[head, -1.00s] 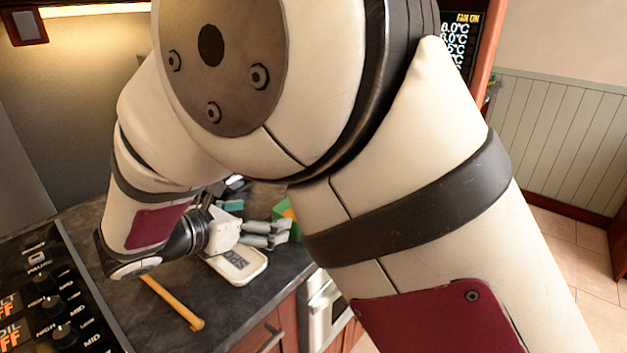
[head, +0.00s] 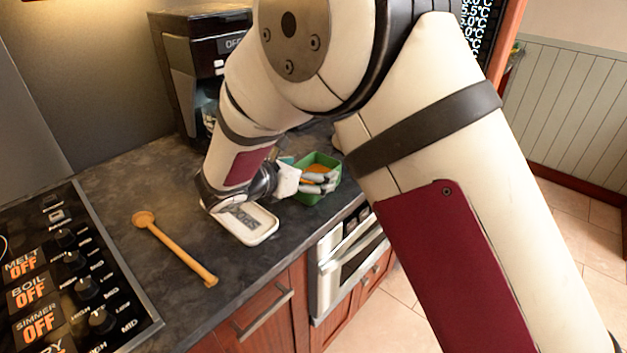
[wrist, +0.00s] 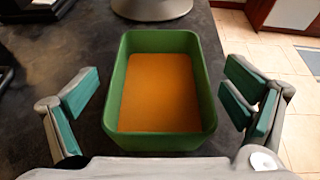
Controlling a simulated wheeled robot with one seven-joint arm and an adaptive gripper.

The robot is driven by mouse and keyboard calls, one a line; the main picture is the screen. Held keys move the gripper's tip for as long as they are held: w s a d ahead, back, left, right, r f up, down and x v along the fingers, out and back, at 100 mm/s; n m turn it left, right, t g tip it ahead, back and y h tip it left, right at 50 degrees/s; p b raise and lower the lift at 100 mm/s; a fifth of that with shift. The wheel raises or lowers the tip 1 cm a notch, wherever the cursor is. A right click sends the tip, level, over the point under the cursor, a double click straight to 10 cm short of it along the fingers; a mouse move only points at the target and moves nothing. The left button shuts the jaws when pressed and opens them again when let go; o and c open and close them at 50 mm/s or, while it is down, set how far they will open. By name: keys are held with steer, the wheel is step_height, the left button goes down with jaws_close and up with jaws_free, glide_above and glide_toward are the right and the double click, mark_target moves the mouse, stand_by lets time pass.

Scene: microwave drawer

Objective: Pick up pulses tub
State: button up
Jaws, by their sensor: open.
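The pulses tub is a green rectangular open tub (wrist: 122,103) with an orange-brown fill, standing upright on the dark counter. It is centred in the wrist view, and in the head view the tub (head: 309,199) is partly hidden by my gripper. My gripper (wrist: 164,108) is open, with one teal-padded finger on each side of the tub and a visible gap on both sides. Nothing is held. In the head view my gripper (head: 318,180) is at the tub, near the counter's front edge.
A wooden spoon (head: 176,250) and the stove controls (head: 85,289) are further left. A black coffee machine (head: 190,60) stands behind. A round grey base (wrist: 151,9) is beyond the tub.

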steer(key=shift+x, duration=0.9)
steer(key=c, duration=1.3)
